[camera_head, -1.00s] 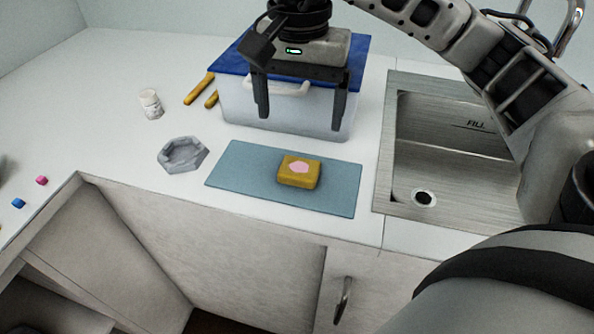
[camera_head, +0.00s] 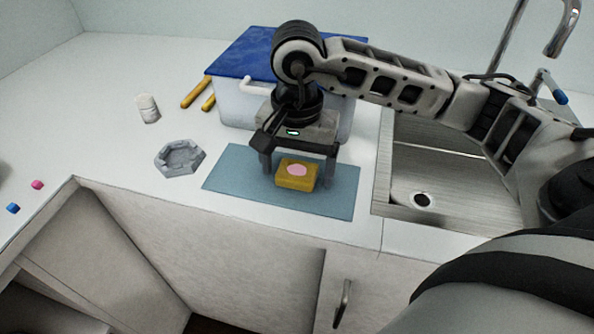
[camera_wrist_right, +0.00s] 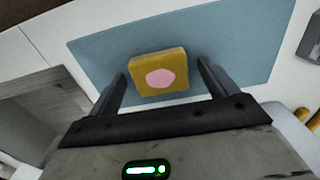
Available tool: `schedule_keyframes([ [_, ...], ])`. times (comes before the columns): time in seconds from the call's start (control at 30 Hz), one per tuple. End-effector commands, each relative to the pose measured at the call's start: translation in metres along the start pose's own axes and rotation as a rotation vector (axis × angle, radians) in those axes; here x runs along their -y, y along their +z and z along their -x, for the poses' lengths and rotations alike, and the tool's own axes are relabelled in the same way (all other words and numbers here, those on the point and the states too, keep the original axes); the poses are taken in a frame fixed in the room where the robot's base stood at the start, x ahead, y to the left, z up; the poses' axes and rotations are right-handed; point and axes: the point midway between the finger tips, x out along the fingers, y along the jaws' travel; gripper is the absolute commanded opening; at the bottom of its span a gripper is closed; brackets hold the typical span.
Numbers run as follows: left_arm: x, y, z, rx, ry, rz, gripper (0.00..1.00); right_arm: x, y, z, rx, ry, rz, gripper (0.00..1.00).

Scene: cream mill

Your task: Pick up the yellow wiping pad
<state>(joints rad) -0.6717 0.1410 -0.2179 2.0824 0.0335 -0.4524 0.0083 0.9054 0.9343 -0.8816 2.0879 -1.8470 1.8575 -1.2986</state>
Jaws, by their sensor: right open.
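The yellow wiping pad (camera_head: 297,176) with a pink patch on top lies on a blue-grey mat (camera_head: 237,179) on the white counter. My right gripper (camera_head: 297,178) is open, with its fingers pointing down just over the far edge of the pad, one to each side. In the right wrist view the pad (camera_wrist_right: 158,72) sits ahead of and between the two fingertips (camera_wrist_right: 161,78), with a gap on both sides. No contact shows. My left gripper is out of view.
A white container with a blue lid (camera_head: 240,55) stands behind the gripper. The sink (camera_head: 440,175) is to the right. A grey hexagonal dish (camera_head: 180,158), a small white jar (camera_head: 148,109) and yellow handles (camera_head: 196,93) are to the left.

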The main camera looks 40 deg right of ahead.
Motion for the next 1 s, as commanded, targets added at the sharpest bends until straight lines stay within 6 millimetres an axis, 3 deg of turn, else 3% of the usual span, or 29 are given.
schedule_keyframes([
  [0.07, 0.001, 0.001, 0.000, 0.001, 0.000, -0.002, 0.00, 0.000, 0.000, 0.000, 0.000, 0.000, -0.001, 0.85],
  [0.1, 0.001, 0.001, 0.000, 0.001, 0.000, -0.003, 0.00, 0.000, 0.000, 0.000, 0.000, 0.000, -0.001, 0.79],
  [0.27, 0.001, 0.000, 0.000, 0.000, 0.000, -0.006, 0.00, 0.000, 0.000, 0.000, 0.000, 0.000, -0.001, 0.37],
  [0.67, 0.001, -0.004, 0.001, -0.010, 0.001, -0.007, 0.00, 0.001, 0.000, 0.005, 0.000, -0.001, -0.001, 0.37],
  [0.9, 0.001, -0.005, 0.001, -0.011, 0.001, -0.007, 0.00, 0.002, 0.001, 0.036, -0.002, -0.005, 0.002, 0.37],
  [1.0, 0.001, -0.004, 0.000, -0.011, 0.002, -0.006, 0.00, 0.005, 0.019, 0.054, -0.003, -0.008, 0.008, 0.37],
])
